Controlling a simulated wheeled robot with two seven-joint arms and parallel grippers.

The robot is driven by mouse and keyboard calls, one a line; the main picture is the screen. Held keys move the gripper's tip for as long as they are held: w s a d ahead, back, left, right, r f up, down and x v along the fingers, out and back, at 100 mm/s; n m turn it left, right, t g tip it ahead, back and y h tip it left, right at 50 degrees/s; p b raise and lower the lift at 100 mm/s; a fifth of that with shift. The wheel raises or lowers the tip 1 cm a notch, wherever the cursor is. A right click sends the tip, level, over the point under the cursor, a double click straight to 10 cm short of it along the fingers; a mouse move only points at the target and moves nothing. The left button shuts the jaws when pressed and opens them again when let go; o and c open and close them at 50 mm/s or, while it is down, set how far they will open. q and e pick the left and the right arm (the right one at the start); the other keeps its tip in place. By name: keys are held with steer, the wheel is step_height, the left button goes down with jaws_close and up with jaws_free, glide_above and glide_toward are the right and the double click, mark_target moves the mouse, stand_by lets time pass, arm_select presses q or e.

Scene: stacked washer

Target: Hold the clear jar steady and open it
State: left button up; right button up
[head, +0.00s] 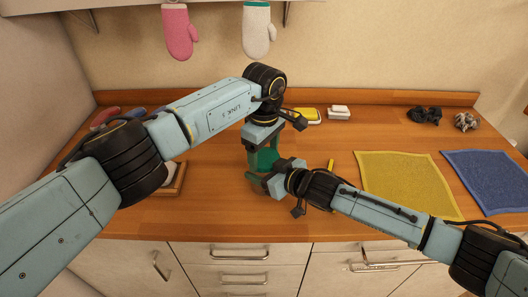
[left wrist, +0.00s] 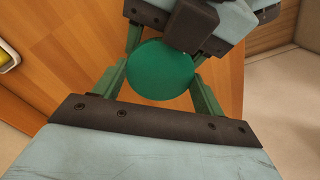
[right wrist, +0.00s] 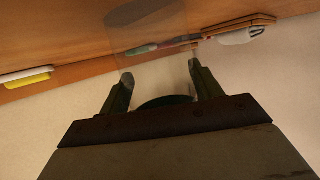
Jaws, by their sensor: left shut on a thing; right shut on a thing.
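The jar's round green lid (left wrist: 160,70) shows from above in the left wrist view. My left gripper (head: 263,153) reaches down over the jar and is shut on the lid, one finger on each side. The clear jar (right wrist: 150,40) shows as a faint transparent body in the right wrist view. My right gripper (head: 259,178) comes in from the right, low beside the left one, and is shut on the jar's body. In the head view both grippers hide most of the jar.
A yellow cloth (head: 405,183) and a blue cloth (head: 488,178) lie to the right. A yellow sponge (head: 307,116), a white block (head: 339,112) and dark scrubbers (head: 425,115) stand at the back. A wooden tray (head: 177,184) is left, partly behind my left arm. Mitts (head: 180,35) hang above.

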arm_select(q)
steer(key=n, duration=0.7)
steer(key=shift+w+d+r, duration=0.1)
steer(key=o, duration=1)
steer(key=shift+o, duration=0.5)
steer(key=shift+s, duration=0.2)
